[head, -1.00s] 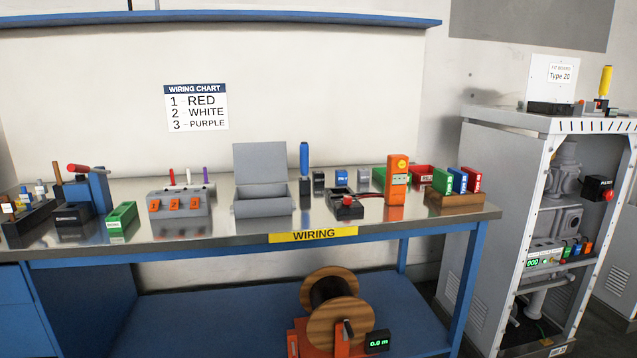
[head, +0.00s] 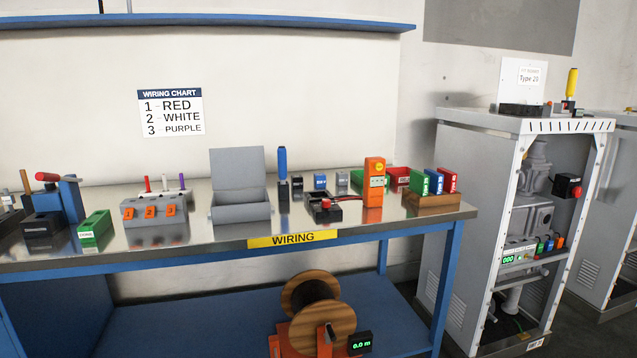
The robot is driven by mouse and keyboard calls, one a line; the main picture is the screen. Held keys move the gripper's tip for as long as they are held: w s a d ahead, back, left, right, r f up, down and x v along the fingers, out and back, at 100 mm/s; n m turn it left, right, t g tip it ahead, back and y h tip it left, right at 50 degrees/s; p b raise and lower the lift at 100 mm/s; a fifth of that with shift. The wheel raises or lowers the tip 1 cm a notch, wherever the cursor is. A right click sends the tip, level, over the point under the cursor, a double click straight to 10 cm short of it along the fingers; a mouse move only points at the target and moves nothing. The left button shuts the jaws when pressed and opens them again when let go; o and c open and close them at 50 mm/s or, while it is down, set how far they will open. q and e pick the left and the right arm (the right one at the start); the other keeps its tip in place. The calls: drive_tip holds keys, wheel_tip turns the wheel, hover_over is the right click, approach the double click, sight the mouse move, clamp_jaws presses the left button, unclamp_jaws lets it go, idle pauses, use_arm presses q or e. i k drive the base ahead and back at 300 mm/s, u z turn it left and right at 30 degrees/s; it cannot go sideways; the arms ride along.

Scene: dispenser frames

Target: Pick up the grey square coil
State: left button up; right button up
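A small grey block (head: 342,180), which looks like the grey square coil, stands at the back of the metal bench top. It is the right one of a row, beside a blue block (head: 320,182) and a dark block (head: 297,185). It is small in the picture, so its detail cannot be told. Neither of my grippers shows in the head view.
The wiring bench (head: 220,250) has a black device with a red knob (head: 324,208) in front of the row. An orange tester (head: 374,190) stands to the right, and a blue-handled tool (head: 282,170) and open grey box (head: 240,212) to the left. A grey cabinet (head: 465,200) stands beyond.

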sight(341, 178)
drive_tip(key=u, duration=0.4)
drive_tip(key=i, duration=1.5)
drive_tip(key=u, duration=0.3)
